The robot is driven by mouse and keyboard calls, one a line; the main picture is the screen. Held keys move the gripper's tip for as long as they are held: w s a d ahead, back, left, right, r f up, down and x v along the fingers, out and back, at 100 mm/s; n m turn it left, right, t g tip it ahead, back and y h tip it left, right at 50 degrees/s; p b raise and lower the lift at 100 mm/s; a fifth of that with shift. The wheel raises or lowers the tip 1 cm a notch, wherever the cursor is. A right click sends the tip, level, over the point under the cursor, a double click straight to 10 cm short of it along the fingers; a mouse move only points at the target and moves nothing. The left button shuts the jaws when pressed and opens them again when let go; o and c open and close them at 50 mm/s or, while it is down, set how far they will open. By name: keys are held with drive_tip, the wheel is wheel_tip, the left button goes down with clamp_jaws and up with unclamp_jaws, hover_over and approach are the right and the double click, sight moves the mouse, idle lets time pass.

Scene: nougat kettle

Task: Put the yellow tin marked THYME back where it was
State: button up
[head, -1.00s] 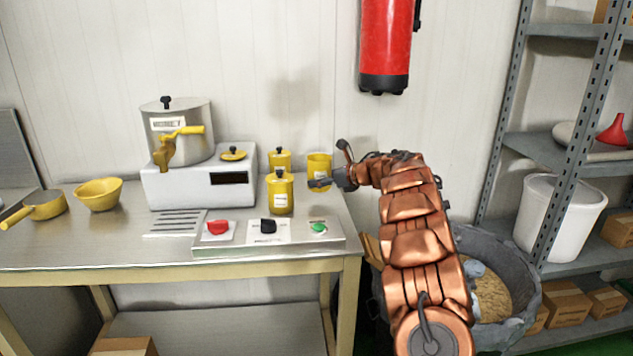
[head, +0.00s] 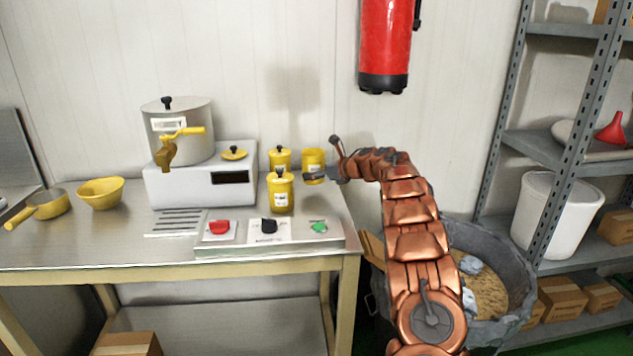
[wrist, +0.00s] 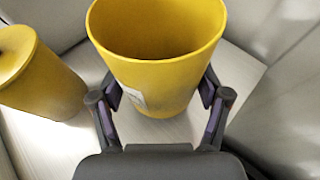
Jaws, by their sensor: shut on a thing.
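My gripper (head: 316,177) is shut on an open yellow tin (head: 313,160) at the table's back right. In the wrist view the tin (wrist: 160,75) stands upright between my two fingers (wrist: 160,105), without a lid. Its pale label is partly hidden by the left finger and I cannot read it. I cannot tell whether its base touches the table. Two lidded yellow tins are to its left: one in front (head: 281,193), one behind (head: 279,158). Their label print is too small to read. A yellow lid with a black knob (head: 234,153) lies on the white machine.
A button panel (head: 268,230) is in front of the tins. A red extinguisher (head: 385,45) hangs above right.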

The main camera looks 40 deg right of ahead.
sight(322, 181)
drive_tip(key=shift+f, duration=1.7)
drive_tip(key=shift+f, duration=0.2)
drive_tip(key=o, duration=1.5)
drive_tip(key=shift+o, duration=0.2)
drive_tip(key=shift+r, duration=0.1)
drive_tip(key=shift+r+p, duration=0.15)
drive_tip(key=shift+p, duration=0.15)
drive_tip(key=shift+s+d+b, duration=0.1)
drive_tip(key=shift+s+b, duration=0.2)
drive_tip(key=shift+s, duration=0.3)
drive_tip(key=shift+b+v, duration=1.3)
drive_tip(key=shift+v, duration=4.15)
drive_tip(key=shift+w+r, duration=0.15)
drive_tip(key=shift+r, duration=0.05)
